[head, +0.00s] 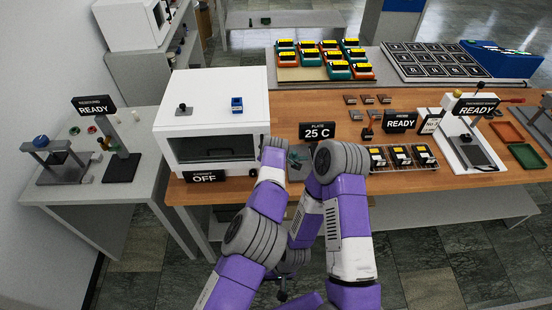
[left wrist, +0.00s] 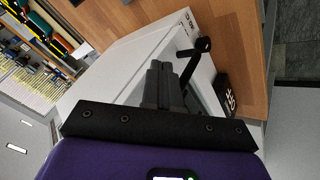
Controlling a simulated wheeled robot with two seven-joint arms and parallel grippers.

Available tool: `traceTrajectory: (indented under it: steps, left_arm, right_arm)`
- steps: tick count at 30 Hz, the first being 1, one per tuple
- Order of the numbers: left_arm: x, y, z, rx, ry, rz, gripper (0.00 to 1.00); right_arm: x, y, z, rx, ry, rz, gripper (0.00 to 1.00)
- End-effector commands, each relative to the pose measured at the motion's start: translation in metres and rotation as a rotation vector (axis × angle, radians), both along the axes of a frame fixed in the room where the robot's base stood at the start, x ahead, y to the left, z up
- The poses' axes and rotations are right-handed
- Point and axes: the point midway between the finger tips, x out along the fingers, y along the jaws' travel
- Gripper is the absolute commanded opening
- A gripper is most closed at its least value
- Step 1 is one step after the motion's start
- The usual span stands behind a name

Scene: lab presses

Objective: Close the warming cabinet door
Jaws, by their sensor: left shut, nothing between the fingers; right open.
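The warming cabinet (head: 215,85) is a white box at the left end of the wooden bench, with an "OFF" sign under its front. Its door (head: 212,147) has a dark window and looks in or near its frame; I cannot tell whether a gap remains. In the left wrist view the cabinet shows as pale panels (left wrist: 125,62) with a black handle (left wrist: 201,52). My left gripper (left wrist: 164,72) is shut and empty, close to the handle; contact is unclear. In the head view my left wrist hides its fingers. My right gripper (head: 282,294) is open, low in front of the bench.
A "25 C" plate sign (head: 317,131) stands right of the cabinet. Racks with yellow-topped blocks (head: 403,158) and a press (head: 465,140) are further right. A grey side table (head: 95,185) stands left of the cabinet. Floor shows in front of the bench.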

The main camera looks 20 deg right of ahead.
Motion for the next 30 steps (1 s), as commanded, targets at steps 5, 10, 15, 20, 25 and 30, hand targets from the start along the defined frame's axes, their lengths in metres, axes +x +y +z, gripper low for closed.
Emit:
traceTrajectory:
  steps: [5,10,15,20,25,30]
  left_arm:
    - [-0.029,-0.009,0.009,0.002,0.011,-0.021,0.00]
    - [-0.053,-0.017,0.039,0.004,0.015,-0.021,0.00]
    - [-0.069,-0.021,0.062,0.006,0.017,-0.018,0.00]
    - [-0.077,-0.024,0.072,0.007,0.019,-0.017,0.00]
    - [-0.078,-0.024,0.074,0.008,0.021,-0.016,0.00]
    - [-0.069,-0.006,0.057,0.021,0.040,-0.003,0.00]
  right_arm:
    - [-0.001,0.000,-0.010,0.000,0.001,0.000,0.56]
    - [-0.001,0.000,-0.014,0.000,0.001,0.000,0.56]
    - [0.000,0.000,-0.016,0.000,0.000,0.000,0.56]
    - [0.000,0.000,-0.017,0.000,0.001,0.000,0.56]
    - [0.000,0.000,-0.017,0.000,0.001,0.000,0.56]
    - [0.000,0.000,-0.020,0.000,0.001,0.000,0.56]
